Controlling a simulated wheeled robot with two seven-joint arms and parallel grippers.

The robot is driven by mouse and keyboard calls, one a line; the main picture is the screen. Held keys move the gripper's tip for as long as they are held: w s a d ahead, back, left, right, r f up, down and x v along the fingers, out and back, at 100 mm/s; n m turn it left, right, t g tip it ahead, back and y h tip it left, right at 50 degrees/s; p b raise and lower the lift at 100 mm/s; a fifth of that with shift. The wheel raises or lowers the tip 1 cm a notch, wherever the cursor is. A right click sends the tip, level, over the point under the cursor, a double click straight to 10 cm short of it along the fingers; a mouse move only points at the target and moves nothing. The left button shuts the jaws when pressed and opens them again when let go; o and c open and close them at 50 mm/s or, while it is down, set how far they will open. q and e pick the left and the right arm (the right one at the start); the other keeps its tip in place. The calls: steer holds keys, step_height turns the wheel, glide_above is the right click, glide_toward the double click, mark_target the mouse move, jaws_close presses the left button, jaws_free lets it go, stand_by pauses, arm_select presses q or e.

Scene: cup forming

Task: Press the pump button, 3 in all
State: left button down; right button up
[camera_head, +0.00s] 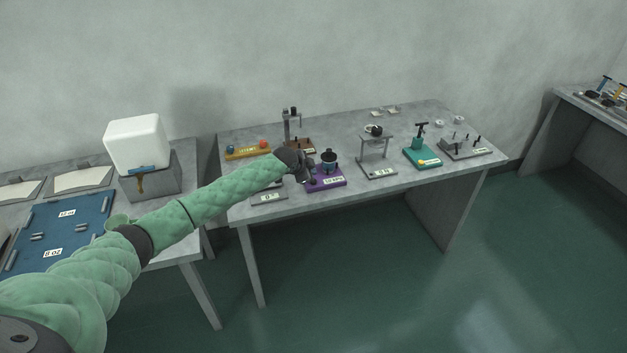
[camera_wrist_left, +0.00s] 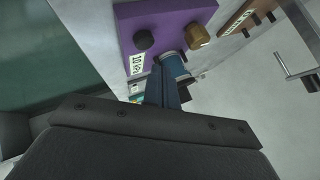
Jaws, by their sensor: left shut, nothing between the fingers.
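The purple unit (camera_head: 327,184) stands near the front edge of the middle table, with a dark cup-like part (camera_head: 328,161) on top. In the left wrist view its purple top (camera_wrist_left: 165,14) carries a black round knob (camera_wrist_left: 143,39) and a brass knob (camera_wrist_left: 197,35). A blue cylinder (camera_wrist_left: 176,66) shows beside them. I cannot tell which part is the pump button. My left gripper (camera_head: 307,180) is shut and empty at the unit's left side. In the wrist view its closed fingers (camera_wrist_left: 162,72) overlap the blue cylinder's left side; contact is unclear. My right gripper is not in view.
A small grey stand (camera_head: 377,155) is right of the purple unit, and a teal press (camera_head: 422,155) is farther right. A yellow tray (camera_head: 248,153) lies behind to the left. A grey plate (camera_head: 268,198) sits left of the unit, near the table's front edge.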

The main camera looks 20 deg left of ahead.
mark_target(311, 184)
arm_select(q)
steer(key=shift+r+p, duration=0.9)
steer(key=shift+r, duration=0.9)
stand_by(1.2)
